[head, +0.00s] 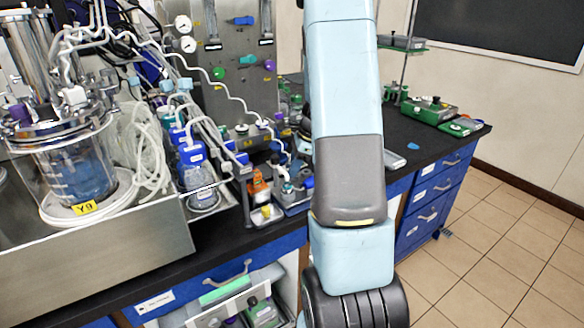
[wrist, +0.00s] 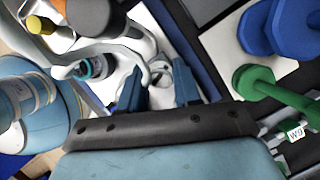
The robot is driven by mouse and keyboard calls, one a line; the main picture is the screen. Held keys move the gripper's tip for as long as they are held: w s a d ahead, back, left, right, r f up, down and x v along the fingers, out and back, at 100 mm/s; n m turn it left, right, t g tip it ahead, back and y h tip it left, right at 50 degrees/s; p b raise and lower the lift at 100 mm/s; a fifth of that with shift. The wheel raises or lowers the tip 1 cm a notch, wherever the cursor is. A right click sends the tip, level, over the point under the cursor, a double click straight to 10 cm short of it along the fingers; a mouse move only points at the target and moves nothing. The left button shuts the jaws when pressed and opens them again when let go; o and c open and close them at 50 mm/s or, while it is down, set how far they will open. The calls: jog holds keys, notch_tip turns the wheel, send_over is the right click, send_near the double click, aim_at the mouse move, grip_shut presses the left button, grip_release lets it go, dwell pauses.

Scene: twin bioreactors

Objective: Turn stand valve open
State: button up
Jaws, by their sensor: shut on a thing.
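My gripper (wrist: 155,88) shows in the wrist view as two blue fingers. They are shut on a small pale grey part (wrist: 159,72) between the tips, which looks like the stand valve. The fingers and the black mount hide much of it, so I cannot tell how far it is turned. In the head view my arm stands in front of the bench and hides the gripper and the valve.
In the wrist view a green knob (wrist: 254,80) and a blue knob (wrist: 291,30) are close on the right. In the head view a glass reactor (head: 72,165) stands left; the floor (head: 500,260) at right is clear.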

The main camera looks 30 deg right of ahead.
jog(key=n+g, duration=0.1)
jog(key=n, duration=0.2)
jog(key=shift+w+n+y, duration=0.15)
jog(key=shift+n+y, duration=0.15)
jog(key=shift+n, duration=0.1)
jog(key=n+g, duration=0.1)
jog(key=n, duration=0.2)
jog(key=shift+w+n+g, duration=0.1)
jog(key=shift+n+g, duration=0.2)
jog(key=shift+g, duration=0.1)
jog(key=n+g, duration=0.1)
jog(key=n, duration=0.2)
jog(key=n+g+h, duration=0.1)
jog(key=n, duration=0.2)
jog(key=shift+w+a+n, duration=0.1)
jog(key=shift+w+n, duration=0.05)
jog(key=shift+n, duration=0.15)
jog(key=shift+h, duration=0.3)
jog(key=o, duration=1.1)
jog(key=shift+c, duration=0.2)
jog(key=shift+r, duration=0.1)
jog(key=v, duration=1.3)
jog(key=shift+w+r, duration=0.2)
jog(key=shift+w, duration=0.1)
